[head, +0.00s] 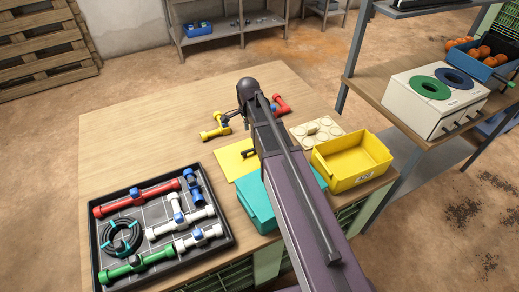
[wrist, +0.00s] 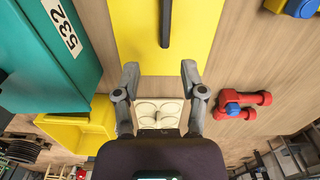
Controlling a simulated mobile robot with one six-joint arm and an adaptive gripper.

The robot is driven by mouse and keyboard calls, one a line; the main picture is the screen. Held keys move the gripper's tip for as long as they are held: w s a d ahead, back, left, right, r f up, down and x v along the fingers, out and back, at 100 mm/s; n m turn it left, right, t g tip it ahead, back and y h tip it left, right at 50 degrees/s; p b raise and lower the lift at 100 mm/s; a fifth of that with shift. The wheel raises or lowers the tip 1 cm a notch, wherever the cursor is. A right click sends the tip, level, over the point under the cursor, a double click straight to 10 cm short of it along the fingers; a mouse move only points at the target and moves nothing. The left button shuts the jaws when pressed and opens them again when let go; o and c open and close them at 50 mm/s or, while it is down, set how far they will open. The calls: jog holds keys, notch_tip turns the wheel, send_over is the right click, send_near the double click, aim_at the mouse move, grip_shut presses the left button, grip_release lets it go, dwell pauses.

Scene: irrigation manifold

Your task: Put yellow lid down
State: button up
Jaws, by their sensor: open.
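The yellow lid (head: 228,160) is a flat yellow sheet with a dark bar handle. It appears to lie flat on the wooden table beside the teal box (head: 259,203), and my arm covers part of it in the head view. In the wrist view the lid (wrist: 135,35) fills the top middle, with its black handle (wrist: 165,22) pointing down the picture. My gripper (wrist: 160,68) is open and empty, its two fingertips spread near the lid's lower edge in the picture. The handle is not between the fingers. My arm hides the fingers in the head view.
A black tray (head: 232,239) of pipe parts is at the front left. A yellow bin (head: 345,177) and a cream round-pocketed plate (head: 300,137) are right of my arm. Red (head: 281,105) and yellow (head: 212,133) pipe fittings lie behind. The table's back left is clear.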

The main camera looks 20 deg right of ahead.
jog(key=s+n, duration=0.4)
jog(key=s, duration=0.1)
jog(key=s+n, duration=0.5)
jog(key=s+d+n, duration=0.1)
jog(key=s+n, duration=0.4)
jog(key=shift+s, duration=0.4)
jog(key=shift+s+n, duration=0.35)
jog(key=shift+n, duration=0.15)
jog(key=shift+r+p, duration=0.65)
jog(key=shift+r, duration=0.05)
